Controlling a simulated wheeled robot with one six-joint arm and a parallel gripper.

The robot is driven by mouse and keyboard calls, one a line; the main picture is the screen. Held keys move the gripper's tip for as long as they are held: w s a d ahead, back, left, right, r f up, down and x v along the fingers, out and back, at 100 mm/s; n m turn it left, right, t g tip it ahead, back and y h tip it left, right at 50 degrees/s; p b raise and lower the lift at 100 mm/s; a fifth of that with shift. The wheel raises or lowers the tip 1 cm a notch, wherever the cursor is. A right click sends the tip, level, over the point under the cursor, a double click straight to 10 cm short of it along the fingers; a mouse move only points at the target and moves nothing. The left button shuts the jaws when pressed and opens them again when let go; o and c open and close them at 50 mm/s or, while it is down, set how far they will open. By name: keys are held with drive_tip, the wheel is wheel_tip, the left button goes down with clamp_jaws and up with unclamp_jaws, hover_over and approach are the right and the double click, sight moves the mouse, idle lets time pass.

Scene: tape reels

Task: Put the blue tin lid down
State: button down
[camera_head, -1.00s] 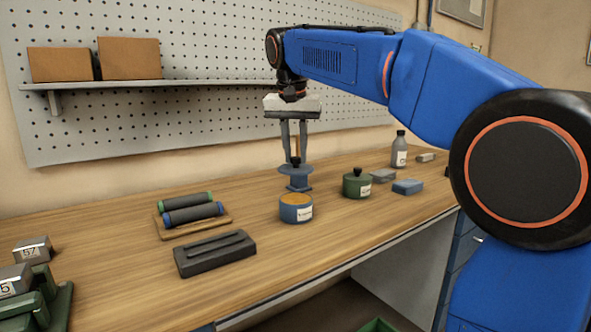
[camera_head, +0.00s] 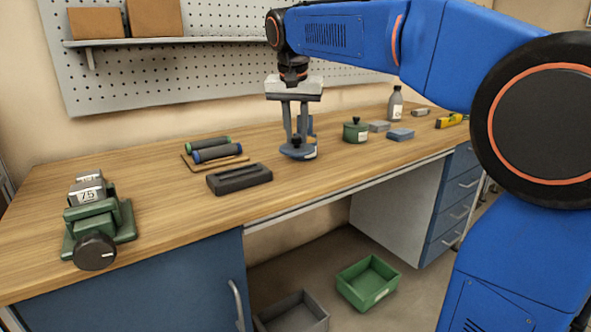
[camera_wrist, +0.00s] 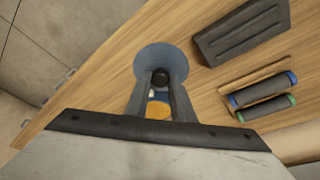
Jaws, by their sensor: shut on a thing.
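The blue tin lid (camera_head: 290,154) is a flat disc with a black knob. My gripper (camera_head: 296,138) is shut on the knob, and the lid hangs level below the fingertips. In the wrist view the lid (camera_wrist: 160,57) shows beyond the fingertips (camera_wrist: 161,80). The open blue tin (camera_head: 312,154), with a white label, is partly hidden behind the lid in the head view. Its orange inside (camera_wrist: 158,110) shows between my fingers in the wrist view, so the lid is not squarely over it. I cannot tell whether lid and tin touch.
A green lidded pot (camera_head: 355,133) and a blue block (camera_head: 400,134) stand to the right. A dark grooved block (camera_head: 239,179) and a wooden tray (camera_head: 228,163) with two rollers lie left. The bench front between is bare. A green device (camera_head: 96,225) stands far left.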

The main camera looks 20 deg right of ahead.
sight(296, 149)
drive_tip(key=shift+f, duration=3.7)
drive_tip(key=shift+f, duration=0.1)
drive_tip(key=c, duration=1.5)
unclamp_jaws()
drive_tip(key=v, duration=1.2)
drive_tip(key=shift+s, duration=0.1)
drive_tip(key=s+d+f+n, duration=0.1)
drive_tip(key=s+d+f, duration=0.2)
drive_tip(key=s+f, duration=0.6)
drive_tip(key=s+d+f+n+t+y, duration=0.1)
drive_tip(key=s+d+f+n, duration=0.1)
drive_tip(key=s+f, duration=0.8)
drive_tip(key=s+d+f+n+t, duration=0.1)
drive_tip(key=s+d+f+n, duration=0.1)
drive_tip(key=s+f, duration=0.8)
drive_tip(key=shift+s+d, duration=0.55)
drive_tip(key=shift+d, duration=0.25)
